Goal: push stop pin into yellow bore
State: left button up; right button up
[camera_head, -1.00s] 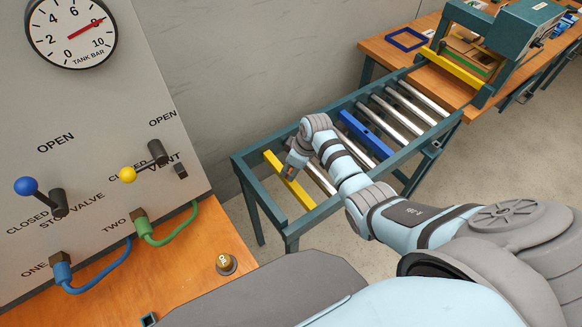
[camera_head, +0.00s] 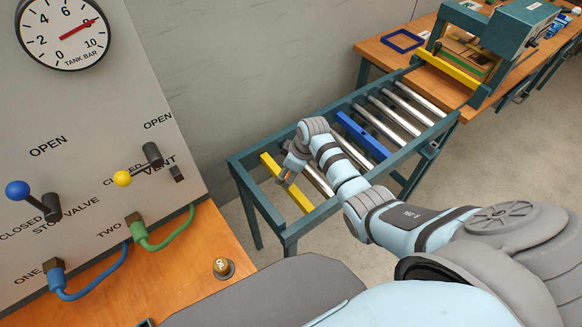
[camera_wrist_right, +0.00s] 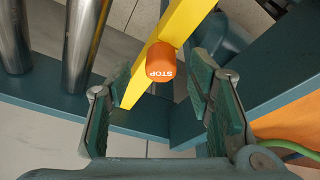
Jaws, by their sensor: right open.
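In the head view my right gripper (camera_head: 286,175) is small, over the yellow crossbar. My left gripper is not in view.
The conveyor has steel rollers (camera_head: 408,105) and a blue crossbar (camera_head: 362,136) farther along. A green press-like machine (camera_head: 505,38) stands on the far bench. At left are a panel with a gauge (camera_head: 62,32), valve levers, hoses and a brass fitting (camera_head: 223,268).

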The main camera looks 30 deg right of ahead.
jog(key=v, duration=1.1)
jog(key=shift+r, duration=0.25)
jog(key=shift+s+d, duration=0.1)
